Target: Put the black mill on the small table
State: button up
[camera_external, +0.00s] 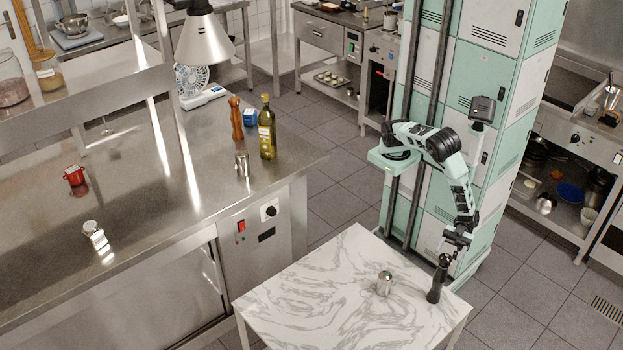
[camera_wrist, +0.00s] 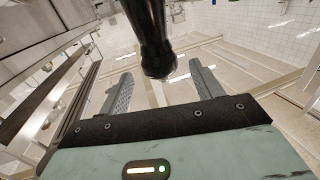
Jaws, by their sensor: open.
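The black mill (camera_external: 437,280) appears to stand upright on the small table (camera_external: 310,290), a white marble-topped one, near its right corner. My gripper (camera_external: 455,243) is just above and slightly right of the mill's top. In the wrist view my gripper (camera_wrist: 160,80) is open, with its two fingers apart and nothing clasped between them. The mill (camera_wrist: 155,40) also shows there, its rounded end just beyond the fingertips. I cannot tell whether the gripper touches it.
The steel counter (camera_external: 150,190) holds a wooden mill (camera_external: 236,118), an oil bottle (camera_external: 267,130) and a red cup (camera_external: 74,175). The small table's left part is clear.

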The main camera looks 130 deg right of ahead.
jog(key=v, duration=0.5)
jog(key=shift+s+d, duration=0.15)
jog(key=shift+s, duration=0.25)
jog(key=w+r+g, duration=0.1)
jog(key=w, duration=0.1)
jog(key=w+g+y, duration=0.1)
jog(key=w+g, duration=0.1)
jog(key=w+a+r+g+y, duration=0.1)
jog(key=w, duration=0.1)
jog(key=shift+w+r+n+g, duration=0.15)
jog(key=shift+r+n+g, duration=0.15)
jog(key=shift+n, duration=0.1)
jog(key=g, duration=0.1)
jog(key=w+d+r+n+g+y, duration=0.1)
jog(key=shift+w+d+r+g, duration=0.15)
jog(key=shift+d+g, duration=0.1)
jog(key=shift+g, duration=0.05)
jog(key=s+d+r+n+g+h, duration=0.1)
jog(key=s+d+r+g+h, duration=0.3)
jog(key=d, duration=1.1)
jog(key=s+d+n+g+h, duration=0.25)
jog(key=s+d+g, duration=0.45)
jog(key=d, duration=0.8)
notch_tip(320, 180, up, 12)
jog(key=s+p, duration=0.1)
jog(key=p, duration=1.1)
jog(key=shift+s+d+m+t, duration=0.3)
jog(key=shift+s+m+t, duration=0.05)
jog(key=shift+t, duration=0.05)
